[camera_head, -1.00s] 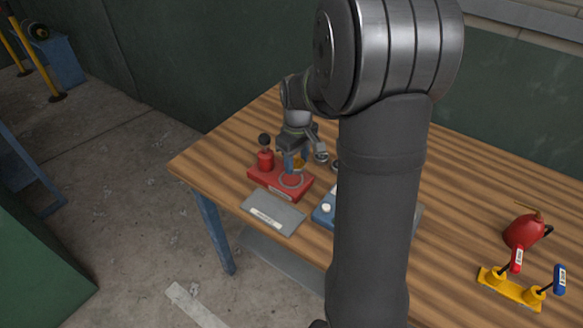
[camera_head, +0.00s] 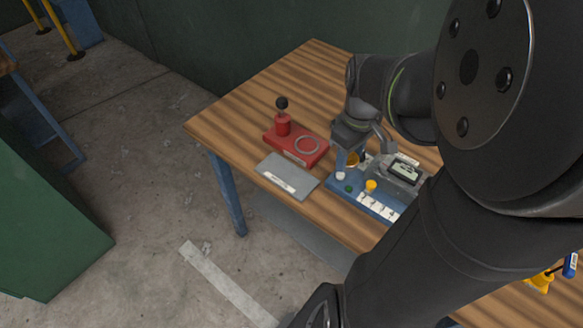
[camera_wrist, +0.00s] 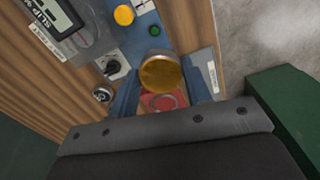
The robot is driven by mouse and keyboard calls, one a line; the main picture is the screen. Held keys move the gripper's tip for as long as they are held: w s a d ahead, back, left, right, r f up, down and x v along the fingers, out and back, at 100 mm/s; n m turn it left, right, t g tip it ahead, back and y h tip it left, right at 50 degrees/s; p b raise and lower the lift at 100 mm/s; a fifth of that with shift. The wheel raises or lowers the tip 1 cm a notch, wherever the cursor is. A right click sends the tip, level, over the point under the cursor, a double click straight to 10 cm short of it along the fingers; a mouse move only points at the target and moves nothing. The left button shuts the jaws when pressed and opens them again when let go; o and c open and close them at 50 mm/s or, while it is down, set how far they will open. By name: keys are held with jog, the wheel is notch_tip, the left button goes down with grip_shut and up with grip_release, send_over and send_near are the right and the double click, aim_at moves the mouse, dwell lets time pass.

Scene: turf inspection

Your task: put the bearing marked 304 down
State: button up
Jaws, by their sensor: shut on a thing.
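My gripper (camera_head: 350,160) is shut on a brass-coloured round piece (camera_wrist: 161,73), which I take to be the bearing; no 304 marking is readable on it. In the wrist view the piece sits between my two blue fingers (camera_wrist: 162,85). In the head view the bearing (camera_head: 352,159) shows small under my gripper, close to the left end of the blue tester box (camera_head: 334,182). A red stand (camera_head: 277,139) with a flat ring and a black-knobbed post is to the left. A grey plate (camera_head: 287,177) with a white label lies in front of it.
The blue box carries a display (camera_head: 405,171), a yellow button (camera_head: 371,185), a green button (camera_head: 349,189) and a white label strip. Bare wood lies behind the red stand. The table's front edge (camera_head: 240,175) is close to the grey plate.

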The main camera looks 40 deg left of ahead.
jog(key=shift+s+d+f, duration=0.1)
jog(key=shift+s+f, duration=0.1)
jog(key=shift+s, duration=0.25)
send_over(298, 183)
notch_tip(298, 183, down, 7)
jog(key=shift+f, duration=1.95)
jog(key=shift+f, duration=0.1)
jog(key=shift+f, duration=0.1)
jog(key=o, duration=1.2)
notch_tip(298, 183, up, 12)
jog(key=shift+r, duration=0.2)
